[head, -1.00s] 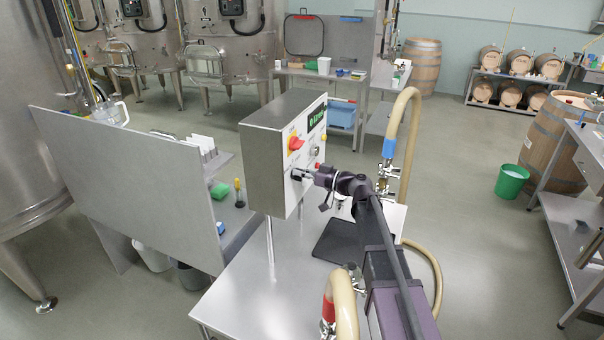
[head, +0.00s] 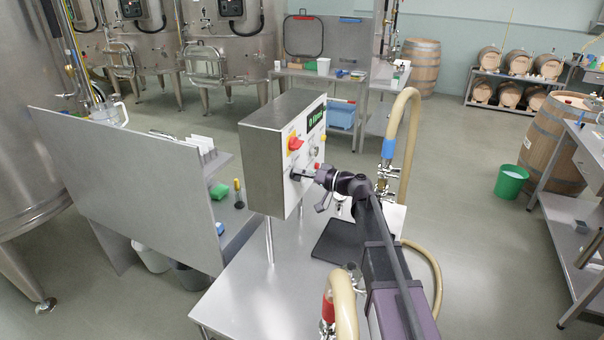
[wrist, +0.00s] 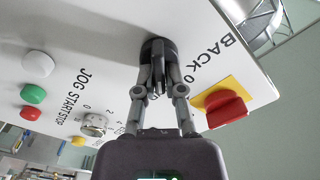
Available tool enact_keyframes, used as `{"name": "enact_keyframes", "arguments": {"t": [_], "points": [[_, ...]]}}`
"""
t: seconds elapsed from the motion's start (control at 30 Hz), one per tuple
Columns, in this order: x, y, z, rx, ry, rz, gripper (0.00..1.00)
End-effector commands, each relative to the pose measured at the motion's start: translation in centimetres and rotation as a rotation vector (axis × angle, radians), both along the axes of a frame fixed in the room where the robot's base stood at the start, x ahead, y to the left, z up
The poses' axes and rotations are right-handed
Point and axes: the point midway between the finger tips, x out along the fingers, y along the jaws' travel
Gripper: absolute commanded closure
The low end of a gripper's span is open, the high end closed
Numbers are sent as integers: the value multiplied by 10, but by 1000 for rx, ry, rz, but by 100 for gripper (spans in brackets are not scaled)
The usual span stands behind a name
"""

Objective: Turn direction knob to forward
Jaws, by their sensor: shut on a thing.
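The direction knob (wrist: 158,48) is round and black, on the pale face of the control box (head: 262,165). In the wrist view the lettering BACK and a 0 stand to its right; any forward label is hidden. My gripper (wrist: 158,75) is shut on the knob's grip, one finger on each side. In the head view my gripper (head: 302,175) reaches the box face from the right, and the knob is mostly hidden behind it.
A red switch on a yellow plate (wrist: 222,104) sits close to the right of my gripper. A speed dial (wrist: 93,124) and several coloured buttons (wrist: 33,94) lie to the left. The box stands above a steel table (head: 250,305). A hose (head: 405,130) rises beside my arm.

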Motion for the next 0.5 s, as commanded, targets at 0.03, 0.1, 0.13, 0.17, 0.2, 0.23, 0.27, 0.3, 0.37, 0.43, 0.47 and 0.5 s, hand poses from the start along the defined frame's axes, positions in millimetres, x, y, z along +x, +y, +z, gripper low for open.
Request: {"name": "enact_keyframes", "arguments": {"t": [0.03, 0.1, 0.13, 0.17, 0.2, 0.23, 0.27, 0.3, 0.37, 0.43, 0.47, 0.5], "points": [[0, 2, 1, 5, 2, 3, 100], [0, 2, 1, 5, 1, 3, 100], [0, 2, 1, 5, 1, 3, 100], [0, 2, 1, 5, 1, 3, 100], [0, 2, 1, 5, 1, 3, 100], [0, 2, 1, 5, 1, 3, 100], [1, 2, 1, 5, 1, 3, 78], [0, 2, 1, 5, 1, 3, 66], [1, 1, 1, 4, 1, 2, 53], [0, 1, 1, 3, 0, 1, 53], [0, 1, 1, 3, 0, 1, 53], [0, 1, 1, 2, 0, 1, 53]]}}
